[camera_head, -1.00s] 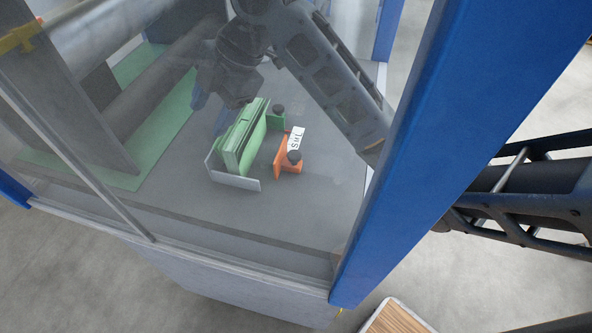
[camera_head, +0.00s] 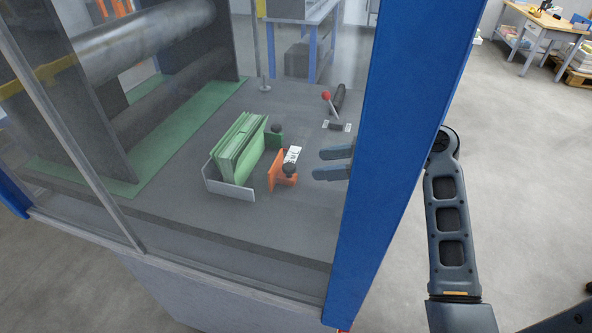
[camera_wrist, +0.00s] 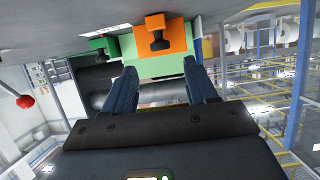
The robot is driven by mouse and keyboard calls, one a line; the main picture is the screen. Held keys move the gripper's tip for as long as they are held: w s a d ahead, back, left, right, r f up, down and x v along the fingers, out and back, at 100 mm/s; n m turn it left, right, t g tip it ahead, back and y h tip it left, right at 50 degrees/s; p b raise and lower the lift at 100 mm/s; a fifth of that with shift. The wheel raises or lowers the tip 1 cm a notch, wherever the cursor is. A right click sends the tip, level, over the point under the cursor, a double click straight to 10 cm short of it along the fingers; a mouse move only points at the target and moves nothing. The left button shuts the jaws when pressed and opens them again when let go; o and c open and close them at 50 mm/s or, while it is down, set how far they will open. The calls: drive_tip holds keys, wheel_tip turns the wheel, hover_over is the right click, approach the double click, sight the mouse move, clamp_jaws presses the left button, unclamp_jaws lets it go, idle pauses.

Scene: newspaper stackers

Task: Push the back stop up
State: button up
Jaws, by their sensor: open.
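An orange stop (camera_head: 278,170) with a black knob stands on the grey deck beside a stack of green sheets (camera_head: 238,147). A smaller green stop (camera_head: 273,139) with a black knob stands behind it, at the stack's far right corner. I cannot tell by name which one is the back stop. My gripper (camera_head: 317,163) is open and empty, low over the deck to the right of the orange stop and apart from it. In the wrist view, the orange stop (camera_wrist: 165,38) and green stop (camera_wrist: 103,45) appear upside down beyond my open fingers.
A light metal corner guide (camera_head: 228,189) holds the stack's near left side. A size label (camera_head: 292,155) lies by the orange stop. A red-knobbed lever (camera_head: 327,97) stands farther back. A blue post (camera_head: 385,150) and clear panel stand in front.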

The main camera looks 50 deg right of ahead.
drive_tip(key=x, duration=0.7)
clamp_jaws()
idle(0.5)
